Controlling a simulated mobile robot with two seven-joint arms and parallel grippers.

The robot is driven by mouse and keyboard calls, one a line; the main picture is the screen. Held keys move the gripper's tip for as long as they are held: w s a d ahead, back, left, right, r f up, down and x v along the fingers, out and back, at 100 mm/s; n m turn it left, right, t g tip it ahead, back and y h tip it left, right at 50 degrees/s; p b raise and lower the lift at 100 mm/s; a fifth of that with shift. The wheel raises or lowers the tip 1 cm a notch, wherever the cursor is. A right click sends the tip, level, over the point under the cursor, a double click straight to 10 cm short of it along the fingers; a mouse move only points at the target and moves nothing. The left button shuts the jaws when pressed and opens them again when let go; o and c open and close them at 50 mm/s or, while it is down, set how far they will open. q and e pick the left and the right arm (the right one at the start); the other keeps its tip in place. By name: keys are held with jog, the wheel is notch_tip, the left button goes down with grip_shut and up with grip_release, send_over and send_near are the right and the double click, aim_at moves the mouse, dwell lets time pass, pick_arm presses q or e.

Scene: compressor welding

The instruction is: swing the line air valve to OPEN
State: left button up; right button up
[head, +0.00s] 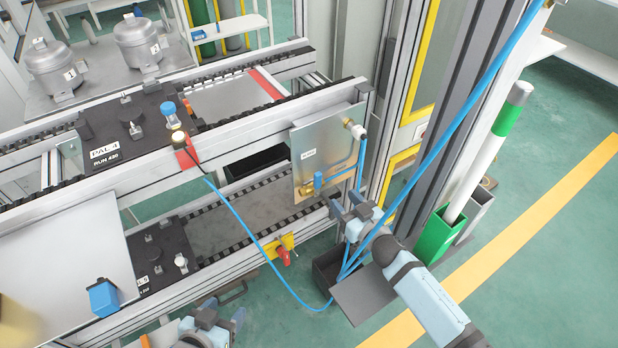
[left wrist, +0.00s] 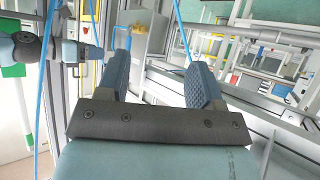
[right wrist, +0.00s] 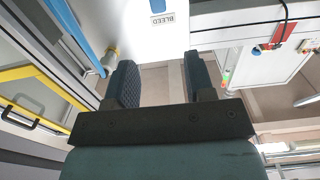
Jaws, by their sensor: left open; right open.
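A metal panel (head: 335,140) hangs on the conveyor's end, with a small label and a blue-handled valve (head: 318,181) on a brass body low on it. The handle's exact setting is too small to tell. My right gripper (head: 347,206) is open and empty, just below and right of the valve, apart from it. My left gripper (head: 224,311) is open and empty, low in the head view.
A blue air hose (head: 240,222) loops from the conveyor towards the floor; another (head: 480,100) runs diagonally near my right arm. A red-handled valve on a yellow plate (head: 283,247) is on the lower rail. A dark bin (head: 325,272) stands below the panel. Green floor is free at right.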

aim_at(319, 176)
jog(key=b+x, duration=0.1)
jog(key=x, duration=0.3)
jog(key=b+x, duration=0.1)
jog(key=x, duration=0.4)
jog(key=f+b+x, duration=0.1)
jog(key=x, duration=0.4)
jog(key=shift+w+a, duration=0.15)
grip_shut()
